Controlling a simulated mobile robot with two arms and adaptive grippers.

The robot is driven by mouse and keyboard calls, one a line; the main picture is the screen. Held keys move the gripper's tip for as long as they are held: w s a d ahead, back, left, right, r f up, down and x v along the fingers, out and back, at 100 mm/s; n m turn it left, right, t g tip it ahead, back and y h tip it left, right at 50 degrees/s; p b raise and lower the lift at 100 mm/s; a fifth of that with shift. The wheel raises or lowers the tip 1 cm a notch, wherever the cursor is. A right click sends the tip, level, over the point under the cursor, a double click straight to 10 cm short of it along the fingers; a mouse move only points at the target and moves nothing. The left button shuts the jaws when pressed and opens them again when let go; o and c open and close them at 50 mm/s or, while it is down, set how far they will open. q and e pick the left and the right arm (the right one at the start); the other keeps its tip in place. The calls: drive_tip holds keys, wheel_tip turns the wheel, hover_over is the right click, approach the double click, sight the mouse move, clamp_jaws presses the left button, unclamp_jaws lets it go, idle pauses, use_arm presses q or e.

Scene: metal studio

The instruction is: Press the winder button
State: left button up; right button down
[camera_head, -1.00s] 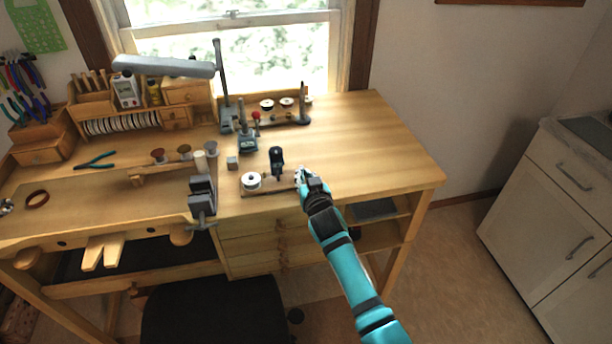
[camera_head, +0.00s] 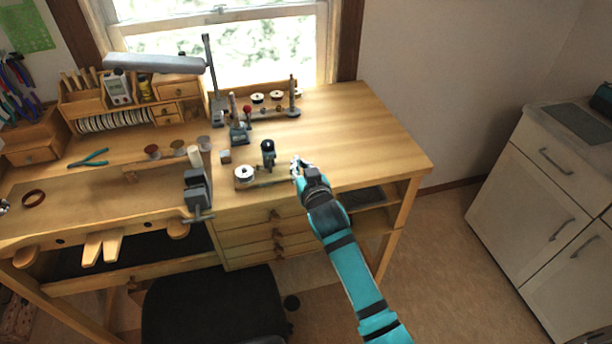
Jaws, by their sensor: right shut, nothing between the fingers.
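What looks like the winder (camera_head: 268,182) is a low wooden base near the front edge of the workbench. It carries a white spool (camera_head: 244,174) at its left and a dark upright post (camera_head: 268,150) behind. I cannot make out its button; it is too small or hidden by my gripper. My right gripper (camera_head: 296,166) is shut and empty at the right end of the base, just above the bench. I cannot tell whether it touches the base. My left gripper is not in view.
A grey vise (camera_head: 197,190) is left of the winder. Behind stand a small tool with a red knob (camera_head: 247,110) and a rack with spools (camera_head: 275,111). The bench top (camera_head: 360,135) on the right is clear. A black stool (camera_head: 215,308) is below.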

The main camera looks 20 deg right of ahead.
drive_tip(key=v, duration=0.4)
drive_tip(key=shift+s+r+b, duration=0.1)
drive_tip(key=shift+s+b, duration=0.15)
drive_tip(key=shift+b, duration=0.1)
drive_tip(key=shift+w+d, duration=0.1)
drive_tip(key=s+f+n+g+b, duration=0.15)
drive_tip(key=s+f, duration=0.35)
drive_tip(key=f, duration=0.7)
drive_tip(key=s+f+g, duration=0.3)
drive_tip(key=s+f, duration=0.2)
drive_tip(key=f, duration=0.8)
drive_tip(key=s+f+n+g, duration=0.1)
drive_tip(key=s+f+g, duration=0.3)
drive_tip(key=f, duration=0.8)
drive_tip(key=s+d+f+g, duration=0.2)
drive_tip(key=s+f, duration=0.5)
drive_tip(key=s, duration=0.5)
drive_tip(key=s+d+f+g+b, duration=0.1)
drive_tip(key=s+d+f+g, duration=0.1)
drive_tip(key=s+f, duration=0.5)
drive_tip(key=s+d+f+g+b, duration=0.1)
drive_tip(key=s+d+f, duration=0.3)
drive_tip(key=s, duration=1.5)
wheel_tip(320, 180, down, 4)
drive_tip(key=shift+r+g, duration=0.2)
drive_tip(key=shift+g, duration=0.25)
